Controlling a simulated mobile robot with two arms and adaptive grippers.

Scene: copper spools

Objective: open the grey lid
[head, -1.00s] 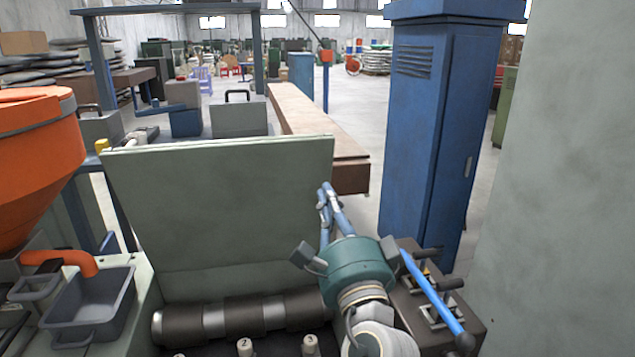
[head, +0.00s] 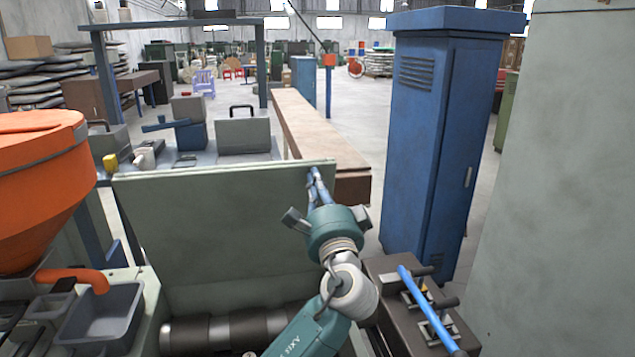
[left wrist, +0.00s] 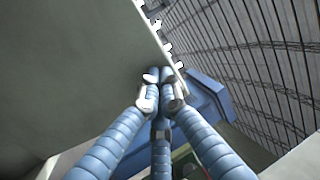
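The grey lid (head: 220,225) stands raised, nearly upright, with its broad face toward me in the head view. In the left wrist view the lid (left wrist: 70,70) fills the left side, its edge running diagonally. My left gripper (head: 314,172) is at the lid's upper right corner. In the left wrist view its blue fingers (left wrist: 159,76) come together at the tips, close beside the lid's edge. The gripper looks shut with nothing visible between the fingers. I cannot tell whether the tips touch the lid. My right gripper is not in view.
A dark roller (head: 225,328) lies below the lid. An orange hopper (head: 40,190) and a grey bin (head: 105,318) stand at left. A blue cabinet (head: 430,150) stands at right, near a brown box with a blue-handled lever (head: 425,305). A long bench (head: 310,130) is behind.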

